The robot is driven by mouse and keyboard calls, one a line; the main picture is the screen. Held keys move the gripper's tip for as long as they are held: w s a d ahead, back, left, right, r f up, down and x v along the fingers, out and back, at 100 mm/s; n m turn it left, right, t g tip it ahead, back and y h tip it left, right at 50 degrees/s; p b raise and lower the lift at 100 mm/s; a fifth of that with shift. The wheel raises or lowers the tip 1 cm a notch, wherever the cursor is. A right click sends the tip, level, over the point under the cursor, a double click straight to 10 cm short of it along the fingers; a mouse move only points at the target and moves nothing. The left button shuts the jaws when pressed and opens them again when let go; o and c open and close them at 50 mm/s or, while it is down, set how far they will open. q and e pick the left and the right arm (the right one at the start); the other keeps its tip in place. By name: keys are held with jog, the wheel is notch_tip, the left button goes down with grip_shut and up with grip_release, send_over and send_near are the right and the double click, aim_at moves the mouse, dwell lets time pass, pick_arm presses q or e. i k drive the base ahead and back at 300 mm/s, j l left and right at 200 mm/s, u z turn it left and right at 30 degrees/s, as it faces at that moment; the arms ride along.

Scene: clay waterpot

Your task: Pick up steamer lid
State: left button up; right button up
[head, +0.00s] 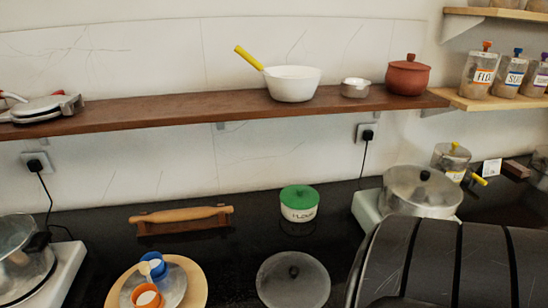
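A round grey lid (292,281) with a dark knob lies on the black counter at the bottom middle. A wide silver pot or steamer (410,205) stands on a white hot plate at the right, with a domed lid (422,182) with a black knob on it. I cannot tell for sure which of the two is the steamer lid. Neither of my grippers shows in the head view.
A green-topped flour pot (299,213) stands behind the grey lid. A rolling pin (180,215) lies on its stand. A round wooden board (195,283) carries a plate and measuring cups. A pot (18,270) stands at the left. A large black ribbed shape hides the bottom right.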

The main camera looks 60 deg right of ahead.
aim_at(287, 279)
jog(key=z, duration=1.15)
